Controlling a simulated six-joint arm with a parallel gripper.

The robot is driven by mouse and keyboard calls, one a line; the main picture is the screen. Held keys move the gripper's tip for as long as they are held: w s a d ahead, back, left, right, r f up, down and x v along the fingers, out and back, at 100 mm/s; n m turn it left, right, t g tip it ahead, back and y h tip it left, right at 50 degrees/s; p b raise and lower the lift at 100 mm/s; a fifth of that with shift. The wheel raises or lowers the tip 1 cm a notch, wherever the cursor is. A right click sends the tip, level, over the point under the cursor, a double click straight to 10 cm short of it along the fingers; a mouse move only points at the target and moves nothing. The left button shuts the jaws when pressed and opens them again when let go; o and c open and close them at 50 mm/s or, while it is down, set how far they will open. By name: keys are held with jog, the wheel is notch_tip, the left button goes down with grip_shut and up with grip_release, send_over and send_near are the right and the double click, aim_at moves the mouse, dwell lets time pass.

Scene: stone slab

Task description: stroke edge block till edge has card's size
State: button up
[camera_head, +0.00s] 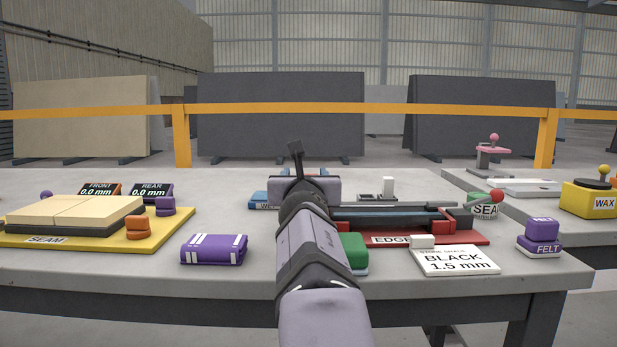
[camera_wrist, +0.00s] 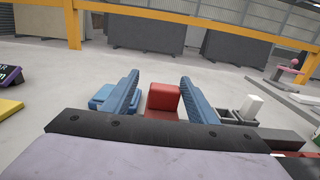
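The dark slab piece (camera_head: 395,214) lies on the red tray marked EDGE (camera_head: 470,237), partly hidden by my arm. The white card (camera_head: 455,262) in front of it reads BLACK 1.5 mm. In the wrist view, my gripper (camera_wrist: 160,78) is open, its blue fingers apart. A red block (camera_wrist: 164,98) shows between and below the fingers; I cannot tell how far below.
A green block (camera_head: 354,250) stands beside my forearm. Right are a SEAL can (camera_head: 484,210), a purple FELT block (camera_head: 541,230) and a yellow WAX box (camera_head: 592,200).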

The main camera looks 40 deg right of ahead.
jog(key=shift+s, duration=0.15)
jog(key=shift+s, duration=0.15)
jog(key=shift+v, duration=3.45)
jog(key=shift+r, duration=0.1)
